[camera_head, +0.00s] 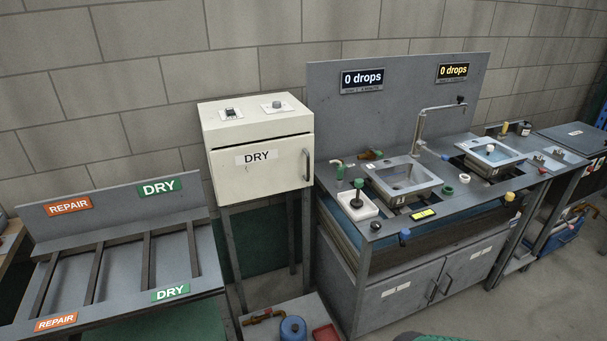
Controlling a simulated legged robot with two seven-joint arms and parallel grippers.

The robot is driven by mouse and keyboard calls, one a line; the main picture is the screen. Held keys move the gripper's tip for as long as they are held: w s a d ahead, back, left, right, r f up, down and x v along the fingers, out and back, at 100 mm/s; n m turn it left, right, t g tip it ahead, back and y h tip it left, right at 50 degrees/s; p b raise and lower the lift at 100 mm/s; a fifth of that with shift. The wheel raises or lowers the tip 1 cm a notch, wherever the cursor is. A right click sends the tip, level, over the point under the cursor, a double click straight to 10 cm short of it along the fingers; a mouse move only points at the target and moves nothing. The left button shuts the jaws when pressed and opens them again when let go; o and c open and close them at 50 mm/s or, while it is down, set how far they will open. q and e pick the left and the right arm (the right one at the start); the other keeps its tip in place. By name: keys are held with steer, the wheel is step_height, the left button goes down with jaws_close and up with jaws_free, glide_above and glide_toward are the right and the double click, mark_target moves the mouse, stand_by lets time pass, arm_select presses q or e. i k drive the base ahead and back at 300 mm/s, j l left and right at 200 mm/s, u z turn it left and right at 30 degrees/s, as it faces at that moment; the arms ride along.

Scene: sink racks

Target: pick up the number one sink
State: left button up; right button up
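Two small steel sinks sit in the grey workbench top on the right. The left sink (403,178) sits in the cut-out beside the tap, with its basin facing up. The right sink (491,152) sits further right and back, with a pale round piece in its basin. Each has a small label on its front, but the numbers are too small to read surely. Neither of my grippers is in view, and nothing is holding either sink.
The workbench (440,208) carries a tall tap (419,125), a white tray (357,206) and several small fittings near the sinks. A white DRY cabinet (260,168) stands left of it. A slotted rack (118,268) marked REPAIR and DRY is empty at far left.

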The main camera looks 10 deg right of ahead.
mark_target(405, 181)
steer(key=i+l+u, duration=0.2)
steer(key=l+u, duration=0.25)
steer(key=l, duration=0.2)
steer(key=l+u, duration=0.4)
steer(key=l, duration=0.25)
steer(key=l+u, duration=0.45)
steer(key=l, duration=0.3)
